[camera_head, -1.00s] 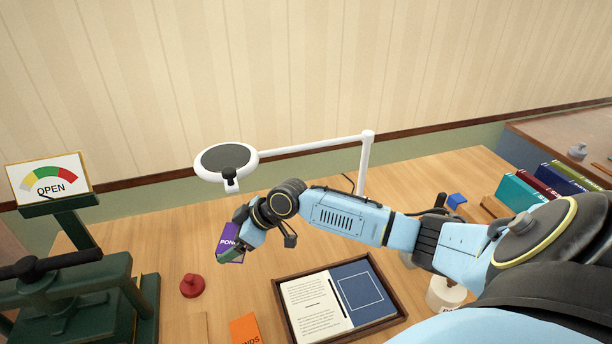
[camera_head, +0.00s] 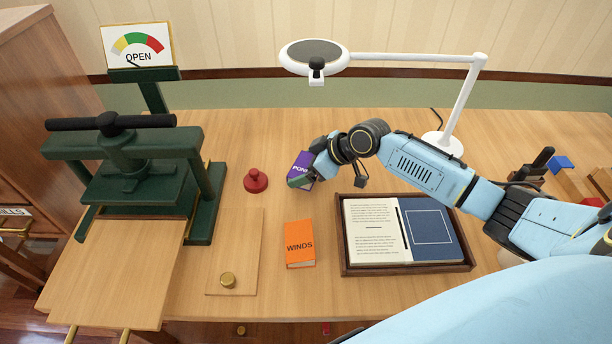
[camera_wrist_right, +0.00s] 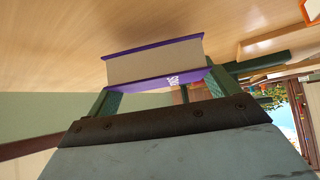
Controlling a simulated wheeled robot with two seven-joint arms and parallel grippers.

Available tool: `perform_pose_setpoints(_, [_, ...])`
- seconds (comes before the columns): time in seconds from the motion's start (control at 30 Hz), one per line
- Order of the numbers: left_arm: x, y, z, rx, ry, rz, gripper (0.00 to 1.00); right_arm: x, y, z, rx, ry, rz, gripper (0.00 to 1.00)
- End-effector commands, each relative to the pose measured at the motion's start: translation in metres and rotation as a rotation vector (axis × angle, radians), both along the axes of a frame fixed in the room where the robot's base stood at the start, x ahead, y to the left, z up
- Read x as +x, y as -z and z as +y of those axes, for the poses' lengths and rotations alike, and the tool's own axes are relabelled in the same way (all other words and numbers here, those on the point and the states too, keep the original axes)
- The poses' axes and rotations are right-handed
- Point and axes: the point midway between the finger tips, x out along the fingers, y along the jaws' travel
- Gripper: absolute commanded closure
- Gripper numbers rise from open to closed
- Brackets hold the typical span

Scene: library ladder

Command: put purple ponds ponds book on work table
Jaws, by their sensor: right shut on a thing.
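The purple PONDS book (camera_head: 301,164) is in my right gripper (camera_head: 302,180), over the middle of the wooden work table (camera_head: 400,150). In the right wrist view the book (camera_wrist_right: 155,62) sits between the two green fingers of the gripper (camera_wrist_right: 160,95), with its page block and purple covers showing. The gripper is shut on it. In the wrist view the wooden surface is close to the book; I cannot tell whether they touch. My left gripper is not in view.
An orange WINDS book (camera_head: 300,243) and a framed tray (camera_head: 405,268) with an open page lie in front. A red knob (camera_head: 256,181) and a green press (camera_head: 130,170) stand left. A white lamp (camera_head: 440,140) stands behind my arm.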

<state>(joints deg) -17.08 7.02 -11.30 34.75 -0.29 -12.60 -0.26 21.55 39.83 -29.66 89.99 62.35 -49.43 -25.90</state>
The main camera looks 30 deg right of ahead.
Motion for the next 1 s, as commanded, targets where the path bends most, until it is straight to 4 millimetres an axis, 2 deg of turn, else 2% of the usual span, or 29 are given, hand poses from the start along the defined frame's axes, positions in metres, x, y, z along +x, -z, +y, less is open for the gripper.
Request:
perform_pose_setpoints(0.03, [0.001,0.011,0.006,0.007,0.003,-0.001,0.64,0.000,0.012,0.000,0.000,0.000,0.000,0.38])
perform_pose_setpoints(0.1, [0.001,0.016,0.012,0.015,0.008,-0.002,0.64,0.000,0.018,0.000,0.000,0.000,0.000,0.38])
perform_pose_setpoints(0.53, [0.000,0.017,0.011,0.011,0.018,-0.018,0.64,0.000,0.022,0.000,0.000,0.000,0.000,0.38])
perform_pose_setpoints(0.57, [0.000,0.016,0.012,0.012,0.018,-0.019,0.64,0.000,0.023,0.000,-0.001,0.000,0.001,0.10])
perform_pose_setpoints(0.63, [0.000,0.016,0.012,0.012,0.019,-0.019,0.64,0.000,0.022,0.000,-0.001,0.000,0.001,0.01])
perform_pose_setpoints(0.87, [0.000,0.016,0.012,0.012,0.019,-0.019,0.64,0.000,0.022,0.000,0.000,0.000,0.000,0.00])
perform_pose_setpoints(1.0, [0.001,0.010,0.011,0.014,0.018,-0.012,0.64,-0.002,0.016,-0.002,-0.001,0.001,0.002,0.00])
